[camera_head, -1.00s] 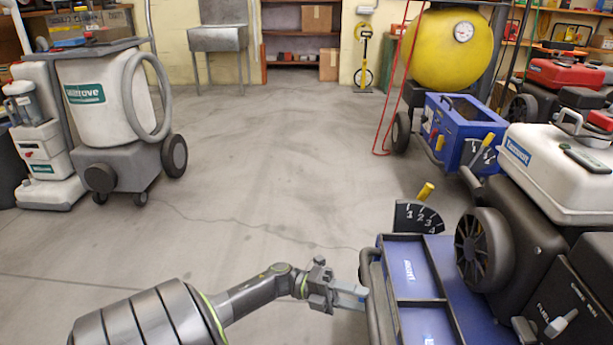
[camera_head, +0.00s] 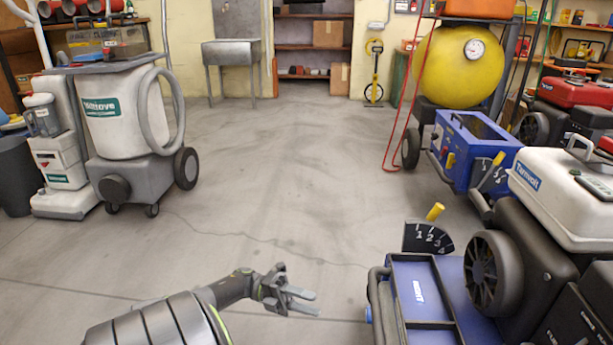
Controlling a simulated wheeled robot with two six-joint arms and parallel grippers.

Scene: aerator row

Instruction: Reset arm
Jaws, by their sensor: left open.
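My left arm comes in at the bottom of the head view. Its gripper (camera_head: 304,302) is open and empty, with its fingers pointing right over bare floor. A gap of floor shows between the fingertips and the blue aerator (camera_head: 450,282) at the lower right. That machine has a dark numbered quadrant (camera_head: 428,238) with a yellow-tipped lever (camera_head: 435,212), a black wheel and a white-topped engine (camera_head: 565,185). Its lower part is cut off by the frame. My right gripper does not show.
A second blue aerator (camera_head: 468,150) and a yellow tank (camera_head: 457,65) stand behind at the right. A grey and white wheeled machine (camera_head: 120,115) stands at the left. A sink (camera_head: 232,52) and shelves are at the back. The middle floor is clear.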

